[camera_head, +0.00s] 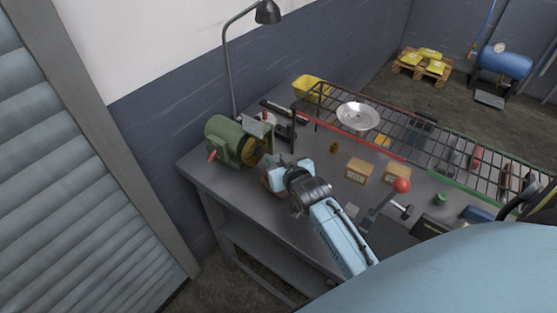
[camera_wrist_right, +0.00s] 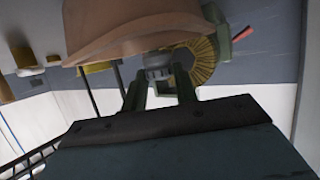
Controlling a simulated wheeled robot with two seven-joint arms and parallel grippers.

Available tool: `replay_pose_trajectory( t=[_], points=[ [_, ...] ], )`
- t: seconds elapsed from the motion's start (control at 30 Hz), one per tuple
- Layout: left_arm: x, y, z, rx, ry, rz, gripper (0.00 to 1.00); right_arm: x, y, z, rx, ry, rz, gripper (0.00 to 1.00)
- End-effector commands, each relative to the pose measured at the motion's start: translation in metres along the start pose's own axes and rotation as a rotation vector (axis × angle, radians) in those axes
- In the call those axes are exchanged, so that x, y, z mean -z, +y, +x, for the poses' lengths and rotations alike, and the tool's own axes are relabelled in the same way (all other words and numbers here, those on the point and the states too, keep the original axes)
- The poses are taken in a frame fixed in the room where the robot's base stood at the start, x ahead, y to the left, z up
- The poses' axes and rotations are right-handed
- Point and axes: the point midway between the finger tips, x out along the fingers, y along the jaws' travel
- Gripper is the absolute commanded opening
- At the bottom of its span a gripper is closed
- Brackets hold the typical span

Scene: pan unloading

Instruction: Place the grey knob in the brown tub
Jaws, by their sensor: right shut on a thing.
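My right gripper (camera_head: 282,166) reaches over the back left of the workbench, near the green bench grinder. In the right wrist view its two dark green fingers (camera_wrist_right: 160,84) are shut on the small grey knob (camera_wrist_right: 157,66). The brown tub (camera_wrist_right: 135,28) fills the upper part of that view, right by the knob. In the head view only a bit of the tub (camera_head: 268,182) shows beside the gripper; my gripper and wrist hide the rest. I cannot tell whether the knob is over the tub's opening or beside it. My left gripper is not in view.
The green bench grinder (camera_head: 230,141) with its yellow brush wheel (camera_wrist_right: 199,62) stands close to the gripper. A wire rack (camera_head: 440,143) with a metal plate (camera_head: 357,116) runs along the back. Cardboard boxes (camera_head: 359,169) and a red-knobbed lever (camera_head: 401,186) are to the right.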

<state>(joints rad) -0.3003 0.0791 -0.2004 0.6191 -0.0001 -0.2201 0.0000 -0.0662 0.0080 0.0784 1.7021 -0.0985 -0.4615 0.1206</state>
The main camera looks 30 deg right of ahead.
Motion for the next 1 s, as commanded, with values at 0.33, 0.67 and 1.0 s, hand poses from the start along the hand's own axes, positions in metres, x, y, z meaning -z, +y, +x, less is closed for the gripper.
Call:
replay_pose_trajectory(
  t=[0.33, 0.67, 1.0],
  points=[
    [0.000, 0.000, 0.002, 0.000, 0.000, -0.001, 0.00, -0.004, 0.000, 0.002, 0.000, 0.000, 0.000, 0.51],
    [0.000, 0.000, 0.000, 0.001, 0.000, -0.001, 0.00, 0.000, 0.000, 0.000, 0.000, 0.001, 0.000, 0.51],
    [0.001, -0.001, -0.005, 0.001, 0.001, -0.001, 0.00, 0.004, 0.000, -0.050, 0.000, -0.001, 0.000, 0.51]
  ],
)
